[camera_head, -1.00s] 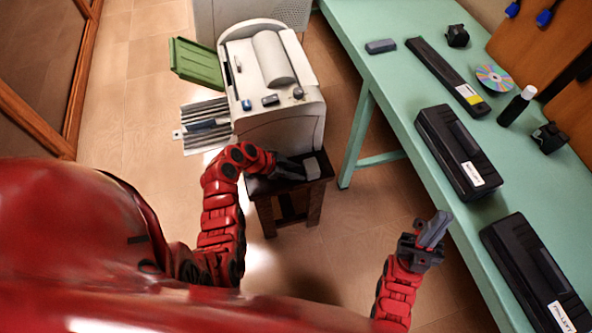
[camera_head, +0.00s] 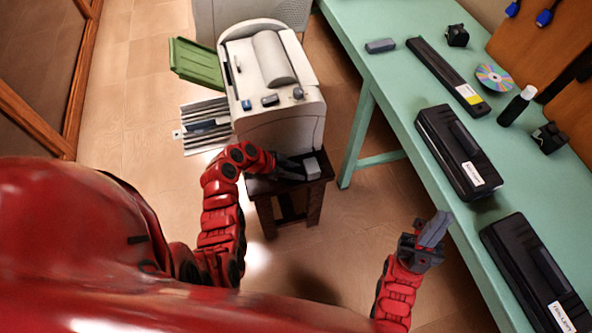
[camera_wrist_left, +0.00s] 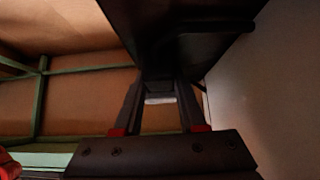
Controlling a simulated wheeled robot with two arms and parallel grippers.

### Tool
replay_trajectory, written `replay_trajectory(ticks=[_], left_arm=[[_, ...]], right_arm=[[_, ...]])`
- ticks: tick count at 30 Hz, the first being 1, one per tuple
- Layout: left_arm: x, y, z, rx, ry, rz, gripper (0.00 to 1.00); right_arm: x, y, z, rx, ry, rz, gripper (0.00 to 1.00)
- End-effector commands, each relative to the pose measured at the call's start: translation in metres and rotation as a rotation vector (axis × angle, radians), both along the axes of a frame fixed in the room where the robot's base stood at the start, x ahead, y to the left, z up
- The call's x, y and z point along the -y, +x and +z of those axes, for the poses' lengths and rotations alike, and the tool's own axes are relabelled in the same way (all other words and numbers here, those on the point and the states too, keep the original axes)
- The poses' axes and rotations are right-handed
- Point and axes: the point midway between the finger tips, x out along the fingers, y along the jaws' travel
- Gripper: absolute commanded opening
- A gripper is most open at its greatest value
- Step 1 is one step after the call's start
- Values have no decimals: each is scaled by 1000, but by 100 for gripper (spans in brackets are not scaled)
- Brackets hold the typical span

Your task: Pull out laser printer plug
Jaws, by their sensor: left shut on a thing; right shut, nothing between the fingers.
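A white laser printer (camera_head: 285,132) stands on a small dark stool (camera_head: 264,186). My left gripper (camera_head: 299,169) is low at the printer's near side, just above the stool top. A small grey block (camera_head: 313,168) is at its fingertips and may be the plug; its link to the printer is not clear. In the left wrist view, my left gripper (camera_wrist_left: 160,90) is shut on a small dark piece with a pale edge (camera_wrist_left: 160,99), under a dark overhanging surface. My right gripper (camera_head: 434,229) is shut and empty beside the green table.
The green table (camera_head: 385,85) along the right holds black cases (camera_head: 455,150), a disc (camera_head: 494,77), a bottle (camera_head: 517,105) and a long black bar (camera_head: 440,70). A green tray (camera_head: 196,62) sticks out from the printer's left. Floor between stool and table is open.

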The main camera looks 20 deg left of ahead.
Motion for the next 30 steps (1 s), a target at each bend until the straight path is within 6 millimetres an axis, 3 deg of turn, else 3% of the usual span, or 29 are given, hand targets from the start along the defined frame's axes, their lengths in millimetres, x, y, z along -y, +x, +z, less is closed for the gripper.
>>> replay_trajectory(ticks=[5, 14, 23, 24, 28, 30], left_arm=[[-1, 0, -1, 1, -1, 0, 0], [-27, -16, -4, 4, 2, 1, 0], [-30, -20, 0, -2, 4, 1, 0], [-30, -20, 0, -3, 4, 1, 45], [-30, -20, 0, -2, 4, 1, 69], [-29, -20, 0, -2, 2, 0, 70]], right_arm=[[0, 0, -2, 0, 0, 0, 0], [0, 0, -31, 0, 0, 0, 0], [0, 0, -29, 0, 0, 0, 0], [0, 0, -29, 0, 0, 0, 0], [0, 0, -29, 0, 0, 0, 0], [0, 0, -29, 0, 0, 0, 0]])
